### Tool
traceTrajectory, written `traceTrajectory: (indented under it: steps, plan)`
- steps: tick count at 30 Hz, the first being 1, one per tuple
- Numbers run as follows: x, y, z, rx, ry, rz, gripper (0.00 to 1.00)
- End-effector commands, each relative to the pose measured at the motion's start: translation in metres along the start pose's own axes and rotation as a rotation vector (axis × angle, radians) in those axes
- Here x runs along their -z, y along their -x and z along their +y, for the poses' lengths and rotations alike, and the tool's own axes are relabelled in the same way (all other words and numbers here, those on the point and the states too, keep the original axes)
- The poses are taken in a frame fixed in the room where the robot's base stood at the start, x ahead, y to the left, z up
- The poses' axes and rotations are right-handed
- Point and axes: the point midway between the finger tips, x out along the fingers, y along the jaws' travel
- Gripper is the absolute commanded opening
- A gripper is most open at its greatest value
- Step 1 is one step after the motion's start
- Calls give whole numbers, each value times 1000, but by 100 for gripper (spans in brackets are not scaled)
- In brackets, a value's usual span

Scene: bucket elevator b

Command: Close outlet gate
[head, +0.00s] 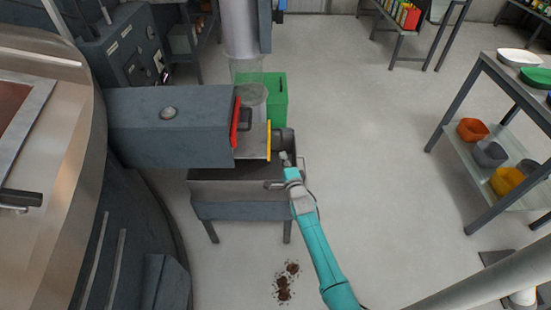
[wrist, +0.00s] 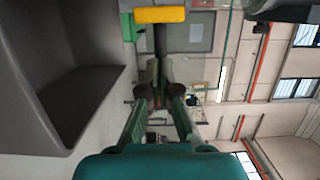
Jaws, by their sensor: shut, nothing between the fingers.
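A grey flat plate (head: 255,143) with a yellow edge bar (head: 269,140) sticks out to the right from the grey box-shaped housing (head: 170,126), past a red strip (head: 235,122). It looks like the outlet gate, drawn out. My gripper (head: 284,156) is just right of the yellow bar, over the right side of the grey bin. In the wrist view the yellow bar (wrist: 160,14) lies beyond the fingertips (wrist: 159,66), on a dark stem. The fingers are shut and empty. I cannot tell for sure whether they touch the bar; a gap seems to show.
The open grey bin (head: 240,209) stands on legs under the plate; its wall also fills the left of the wrist view (wrist: 35,75). A green bin (head: 276,93) is behind. Brown spill (head: 286,283) lies on the floor. A shelf rack (head: 500,90) stands right, with clear floor between.

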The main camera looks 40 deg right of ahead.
Motion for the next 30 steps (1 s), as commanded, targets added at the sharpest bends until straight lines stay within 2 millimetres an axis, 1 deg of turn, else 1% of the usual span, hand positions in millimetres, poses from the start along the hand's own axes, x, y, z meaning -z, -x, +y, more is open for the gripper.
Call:
traceTrajectory:
  steps: [15,21,30]
  plan:
    - [-25,-6,-1,2,-1,-1,0]
    - [-29,-7,0,0,0,0,0]
    - [-30,-8,0,0,1,1,0]
